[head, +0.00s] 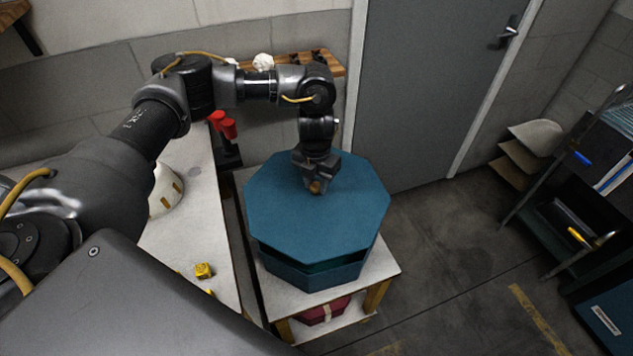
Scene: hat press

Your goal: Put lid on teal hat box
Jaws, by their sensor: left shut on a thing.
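The teal lid (290,226) is a large octagon. It lies over the teal hat box (318,277), which stands on a small white-topped table. A dark gap shows between the lid's front edge and the box wall, so the lid looks slightly raised or tilted there. My left gripper (316,187) reaches down to the lid's middle and is shut on a small tan knob there. The fingers hide most of the knob. The far side of the box is hidden under the lid. My right gripper is not in view.
The small table (376,268) has a red box (324,313) on its lower shelf. A white bench (190,235) with a red-handled tool (222,124) and yellow blocks (204,270) stands at left. A grey door (425,90) is behind. Floor right of the table is clear.

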